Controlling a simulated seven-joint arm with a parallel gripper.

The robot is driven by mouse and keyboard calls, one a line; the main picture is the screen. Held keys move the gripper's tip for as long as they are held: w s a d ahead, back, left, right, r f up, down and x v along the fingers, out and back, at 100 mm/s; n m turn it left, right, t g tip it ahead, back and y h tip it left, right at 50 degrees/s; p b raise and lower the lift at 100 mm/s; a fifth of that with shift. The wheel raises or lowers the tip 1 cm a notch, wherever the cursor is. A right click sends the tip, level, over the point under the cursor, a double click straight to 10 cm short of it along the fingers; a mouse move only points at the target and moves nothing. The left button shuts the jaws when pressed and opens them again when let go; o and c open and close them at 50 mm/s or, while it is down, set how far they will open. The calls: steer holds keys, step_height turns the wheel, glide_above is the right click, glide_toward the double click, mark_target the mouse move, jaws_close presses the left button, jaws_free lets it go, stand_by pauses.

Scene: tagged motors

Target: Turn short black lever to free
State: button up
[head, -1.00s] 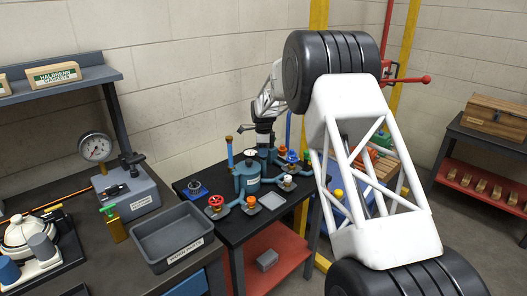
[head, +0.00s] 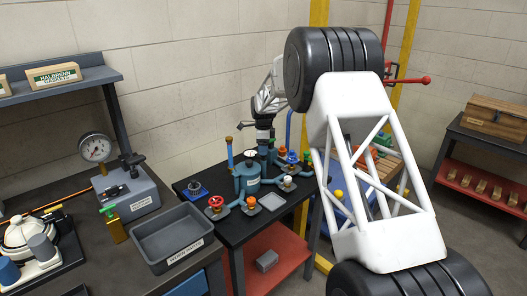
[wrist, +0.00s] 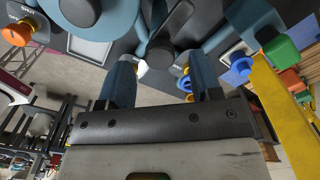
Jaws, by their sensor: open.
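My gripper (head: 263,143) is over the back of the blue motor and valve assembly (head: 246,182) on the dark table. In the wrist view its two blue fingers stand wide apart, with nothing held between them (wrist: 164,68). A short dark grey to black part with a rounded end (wrist: 161,47) lies beyond and between the fingertips. It looks like the short black lever, but I cannot be sure, and its setting cannot be read. In the head view my gripper hides that area. I see no contact between fingers and part.
A red handwheel (head: 215,202), an orange knob (head: 251,201) and a green knob (head: 308,155) stand around the assembly. An upright blue post (head: 229,152) is left of my gripper. A grey tray (head: 171,240) sits on the left bench. A yellow post (head: 311,100) rises behind.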

steer(key=shift+r, duration=2.95)
steer(key=shift+r, duration=0.1)
steer(key=shift+s+d+r, duration=0.15)
steer(key=shift+s, duration=0.05)
steer(key=s+d+r+n, duration=0.3)
steer(key=s+d+r, duration=0.25)
steer(key=s, duration=0.45)
steer(key=s+d+r+n+t, duration=0.1)
steer(key=s+d+r+n, duration=0.4)
steer(key=s, duration=0.6)
steer(key=s+d+r+n, duration=0.1)
steer(key=s+d+r, duration=0.4)
steer(key=s, duration=0.5)
steer(key=s+d+f+n, duration=0.1)
steer(key=s+d+n, duration=0.1)
steer(key=s, duration=1)
steer(key=s+d+f+n+t, duration=0.1)
steer(key=s+n, duration=0.3)
steer(key=s, duration=0.8)
steer(key=s+d+f+n, duration=0.3)
steer(key=s, duration=0.9)
steer(key=shift+s+d+t, duration=0.3)
steer(key=shift+d, duration=0.05)
steer(key=shift+w, duration=0.1)
